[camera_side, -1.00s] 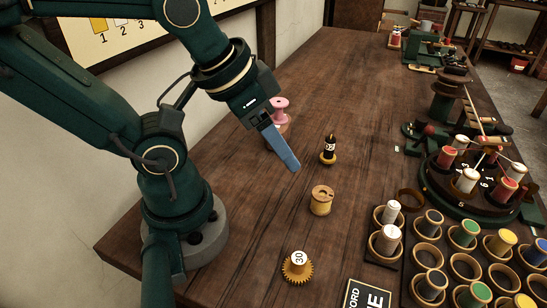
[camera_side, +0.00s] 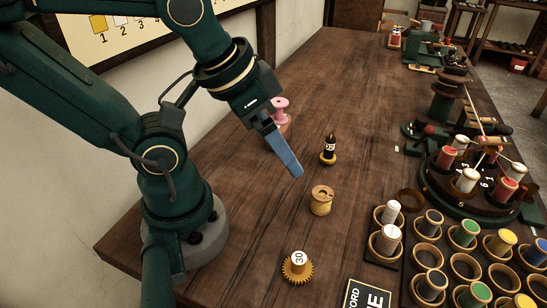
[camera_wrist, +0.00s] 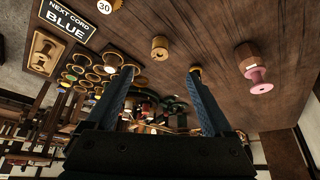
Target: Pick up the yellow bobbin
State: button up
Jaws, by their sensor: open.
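My gripper (camera_side: 297,172) is open and empty, above the table and up and left of the bobbin in the side view. In the wrist view its two blue fingers (camera_wrist: 162,70) are spread wide. They do not touch the bobbin.
A gear marked 30 (camera_side: 297,267) is in front. A bobbin rack (camera_side: 408,277) and a sign reading BLUE (camera_wrist: 66,22) lie to one side.

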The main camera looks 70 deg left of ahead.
aim_at(325, 206)
jog(key=w+d+f+m+g+y, duration=0.1)
jog(key=w+f+m+y, duration=0.1)
jog(key=f+m+y, duration=0.2)
jog(key=w+d+f+m+g+y, duration=0.1)
jog(key=w+f+m+y, duration=0.2)
jog(key=m, duration=0.5)
jog(key=w+d+f+m+g+y, duration=0.1)
jog(key=w+d+f+m+y, duration=0.1)
jog(key=f+m+y, duration=0.3)
jog(key=shift+w+f+m, duration=0.35)
jog(key=shift+w+m, duration=0.1)
jog(key=shift+m, duration=0.45)
jog(key=shift+w+d+f+m+t+y, duration=0.15)
jog(key=shift+f+m+t+y, duration=0.1)
jog(key=shift+f+m, duration=0.2)
jog(key=shift+s+d+f+m+t+y, duration=0.15)
jog(key=shift+f+m+y, duration=0.1)
jog(key=shift+f+m, duration=0.15)
jog(key=shift+x, duration=2.6)
jog(key=shift+w, duration=0.15)
jog(key=shift+c, duration=0.3)
grip_shut()
